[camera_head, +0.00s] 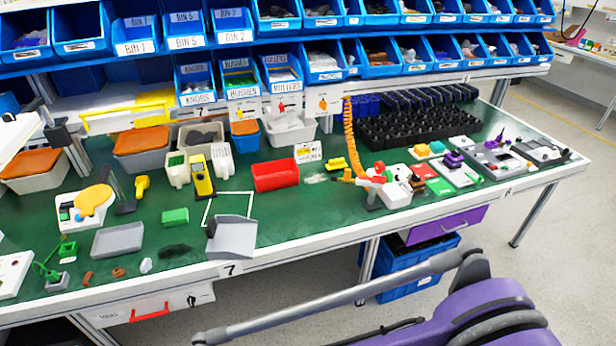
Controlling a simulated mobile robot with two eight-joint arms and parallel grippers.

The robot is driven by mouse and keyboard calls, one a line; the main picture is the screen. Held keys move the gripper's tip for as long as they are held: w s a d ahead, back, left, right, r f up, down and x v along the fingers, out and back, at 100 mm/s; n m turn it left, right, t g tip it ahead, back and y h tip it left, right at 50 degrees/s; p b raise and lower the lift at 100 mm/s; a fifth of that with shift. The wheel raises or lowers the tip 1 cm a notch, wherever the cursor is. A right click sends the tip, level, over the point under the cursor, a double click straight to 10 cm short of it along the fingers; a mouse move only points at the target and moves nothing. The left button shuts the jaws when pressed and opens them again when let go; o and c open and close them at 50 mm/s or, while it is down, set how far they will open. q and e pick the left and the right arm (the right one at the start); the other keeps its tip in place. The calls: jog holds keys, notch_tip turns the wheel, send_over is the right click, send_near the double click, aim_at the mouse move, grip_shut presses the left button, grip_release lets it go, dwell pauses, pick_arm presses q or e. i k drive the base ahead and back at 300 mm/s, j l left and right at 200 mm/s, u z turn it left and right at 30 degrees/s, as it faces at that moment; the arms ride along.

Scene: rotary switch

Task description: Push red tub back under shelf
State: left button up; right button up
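The red tub (275,176) stands on the green table top (320,215), near the middle and out in front of the shelf. It looks upright, and its front and left faces show. The blue-bin shelf (240,92) runs along the back of the table, with labelled bins on its lower row. The tub is apart from the shelf, with a strip of green surface and a small yellow-and-white label card (308,152) behind and to its right. Neither of my grippers can be made out in the view.
A grey scoop tray (232,238) sits at the front edge, left of the tub. A yellow meter (202,176) and white cups stand left of it. An orange coiled hose (352,135) and a red-and-white device (388,186) are right. Green surface in front is clear.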

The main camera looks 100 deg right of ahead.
aim_at(276, 175)
jog(key=z, duration=3.05)
jog(key=i+l, duration=1.6)
